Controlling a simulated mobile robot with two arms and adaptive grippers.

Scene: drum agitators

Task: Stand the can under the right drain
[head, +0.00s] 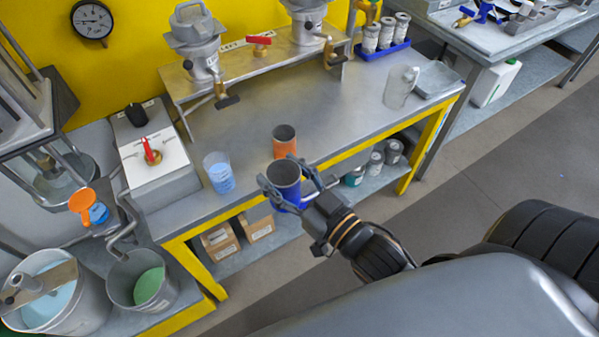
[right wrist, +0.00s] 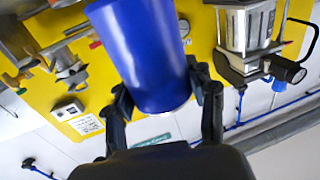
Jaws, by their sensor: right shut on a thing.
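A blue can (head: 284,186) is in my right gripper (head: 290,183), with one finger on either side of it. It looks about upright, its open top facing up, in front of the bench's front edge. In the right wrist view the blue can (right wrist: 145,55) fills the space between the fingers. The right drain (head: 331,56) is a brass tap on the right drum (head: 305,20), above the bench (head: 330,110). The left drain (head: 223,97) is on the left drum (head: 195,45). My left gripper is not in view.
An orange can (head: 284,142) stands on the bench just beyond the blue can. A beaker of blue liquid (head: 218,173) stands at the left front. A clear jug (head: 401,86) and a grey tray (head: 436,79) are at the right. The bench middle is clear.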

